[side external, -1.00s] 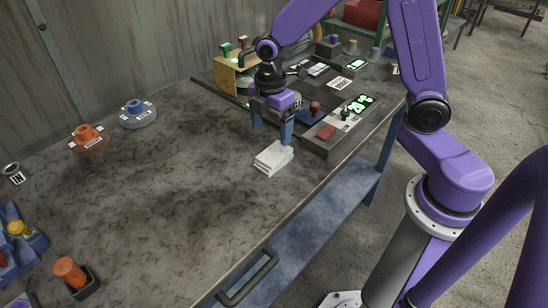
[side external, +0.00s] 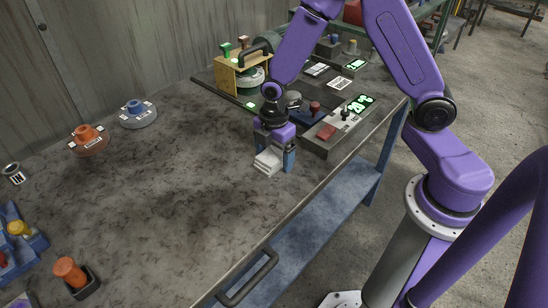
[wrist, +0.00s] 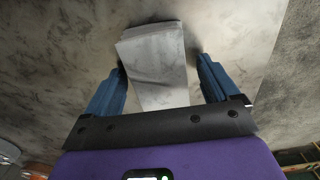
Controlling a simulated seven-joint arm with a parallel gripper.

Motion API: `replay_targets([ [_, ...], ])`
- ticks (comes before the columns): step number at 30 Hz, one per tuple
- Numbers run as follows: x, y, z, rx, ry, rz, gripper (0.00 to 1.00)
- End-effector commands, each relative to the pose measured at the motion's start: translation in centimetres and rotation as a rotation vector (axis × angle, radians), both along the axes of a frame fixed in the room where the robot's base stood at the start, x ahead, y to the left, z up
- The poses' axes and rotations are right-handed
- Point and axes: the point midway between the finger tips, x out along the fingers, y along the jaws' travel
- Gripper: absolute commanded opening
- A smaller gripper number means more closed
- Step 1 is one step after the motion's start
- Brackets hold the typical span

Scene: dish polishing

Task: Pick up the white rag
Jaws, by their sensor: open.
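The white rag (side external: 267,161) lies folded in a small stack on the grey worktop, near its right side in the side view. My gripper (side external: 274,159) is down at the rag, with its blue fingers apart on either side of it. In the wrist view the rag (wrist: 158,65) sits between the two open fingers of my gripper (wrist: 162,85). A gap shows between the rag and the right finger; the left finger is close to the rag's edge. Part of the rag is hidden behind the gripper in the side view.
A yellow-framed machine (side external: 238,78) is at the back. Orange (side external: 88,138) and blue-knobbed discs (side external: 137,113) lie far left. The worktop's middle (side external: 170,190) is clear.

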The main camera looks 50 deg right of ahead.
Motion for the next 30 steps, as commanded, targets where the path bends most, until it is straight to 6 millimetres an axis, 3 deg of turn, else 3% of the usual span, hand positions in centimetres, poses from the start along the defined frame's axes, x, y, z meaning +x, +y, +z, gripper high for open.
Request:
replay_targets([
  [3, 0.0, 0.0, 0.0, 0.000, 0.000, 0.000, 0.85],
  [9, 0.0, 0.0, 0.0, 0.000, 0.000, 0.000, 0.20],
  [22, 0.0, 0.0, 0.7, 0.000, -0.001, 0.000, 0.20],
  [30, -0.4, -0.1, 3.8, 0.001, -0.003, 0.001, 0.20],
])
